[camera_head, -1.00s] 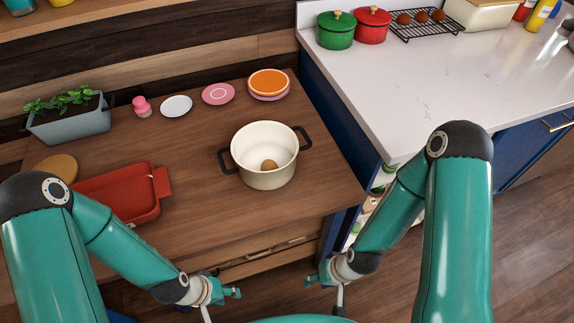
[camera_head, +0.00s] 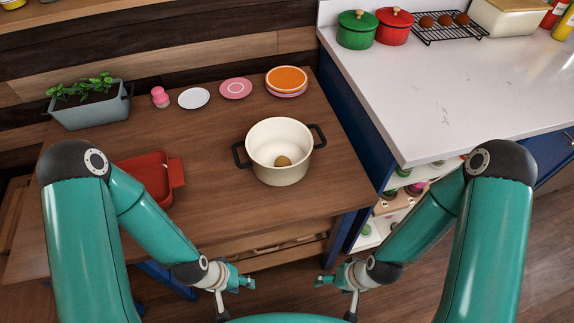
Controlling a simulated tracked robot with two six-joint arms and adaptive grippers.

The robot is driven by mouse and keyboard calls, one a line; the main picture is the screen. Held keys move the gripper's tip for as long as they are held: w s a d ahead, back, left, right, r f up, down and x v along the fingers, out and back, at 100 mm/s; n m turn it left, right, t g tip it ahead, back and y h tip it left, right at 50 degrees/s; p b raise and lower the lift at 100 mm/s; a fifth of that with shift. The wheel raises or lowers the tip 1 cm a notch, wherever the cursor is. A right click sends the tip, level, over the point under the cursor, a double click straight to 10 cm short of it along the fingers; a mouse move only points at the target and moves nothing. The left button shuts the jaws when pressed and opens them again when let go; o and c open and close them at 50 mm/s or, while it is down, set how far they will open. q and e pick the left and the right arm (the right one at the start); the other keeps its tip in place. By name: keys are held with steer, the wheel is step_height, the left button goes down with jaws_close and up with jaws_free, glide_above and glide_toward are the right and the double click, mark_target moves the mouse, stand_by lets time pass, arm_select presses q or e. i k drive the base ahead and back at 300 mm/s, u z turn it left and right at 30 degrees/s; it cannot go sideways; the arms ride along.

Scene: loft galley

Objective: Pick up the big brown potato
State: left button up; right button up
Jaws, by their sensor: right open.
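A brown potato (camera_head: 283,161) lies inside a cream pot (camera_head: 279,178) with two dark handles, on the wooden counter. My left gripper (camera_head: 247,284) is in front of and below the counter's front edge, apart from the pot; its finger gap is too small to read. My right gripper (camera_head: 321,281) faces it from the right, open and empty, also well away from the pot.
A red baking dish (camera_head: 166,203) sits left of the pot, partly behind my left arm. Plates (camera_head: 287,79), a pink shaker (camera_head: 160,97) and a planter (camera_head: 90,112) stand along the back. A white countertop (camera_head: 450,100) with a green pot (camera_head: 356,30) is at right.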

mark_target(282, 160)
steer(key=u, duration=0.7)
steer(key=k, duration=0.4)
steer(key=u, duration=0.25)
